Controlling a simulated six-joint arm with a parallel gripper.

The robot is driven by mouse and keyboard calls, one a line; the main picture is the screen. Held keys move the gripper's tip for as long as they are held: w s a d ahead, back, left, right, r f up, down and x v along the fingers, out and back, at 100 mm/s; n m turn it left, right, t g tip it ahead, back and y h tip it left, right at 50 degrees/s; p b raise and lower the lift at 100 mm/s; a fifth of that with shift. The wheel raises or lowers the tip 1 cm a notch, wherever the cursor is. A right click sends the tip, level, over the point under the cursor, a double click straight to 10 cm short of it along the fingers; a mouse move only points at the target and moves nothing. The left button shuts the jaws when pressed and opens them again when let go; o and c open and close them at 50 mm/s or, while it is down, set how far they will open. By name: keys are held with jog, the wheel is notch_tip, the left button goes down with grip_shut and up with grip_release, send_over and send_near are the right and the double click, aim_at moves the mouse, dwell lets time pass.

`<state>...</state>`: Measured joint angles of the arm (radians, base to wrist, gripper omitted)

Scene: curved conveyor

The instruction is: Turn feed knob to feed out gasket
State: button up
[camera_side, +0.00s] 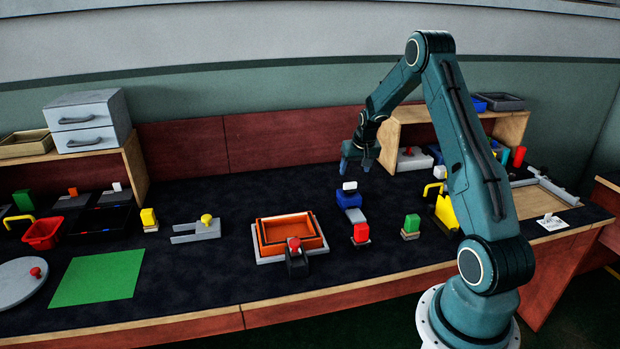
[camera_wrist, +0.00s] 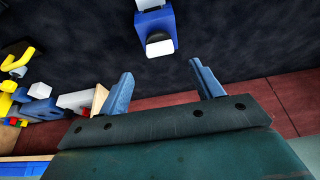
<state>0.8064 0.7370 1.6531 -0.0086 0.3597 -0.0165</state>
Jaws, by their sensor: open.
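A blue feeder box (camera_side: 347,199) stands on the dark table near the middle, with a white knob (camera_side: 349,186) on its top and a grey plate (camera_side: 356,215) in front. In the wrist view the blue box (camera_wrist: 155,20) and the white knob (camera_wrist: 159,48) lie just beyond my fingertips. My gripper (camera_side: 358,170) is open and empty, pointing down behind and above the feeder. It also shows in the wrist view (camera_wrist: 160,78), with a gap between its fingers and the knob. I see no gasket.
An orange tray (camera_side: 290,219) stands left of the feeder. A wooden shelf (camera_side: 392,142) is behind at the right. The table left of the feeder's back is clear.

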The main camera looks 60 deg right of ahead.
aim_at(350, 183)
jog(key=shift+x, duration=3.8)
jog(key=c, duration=1)
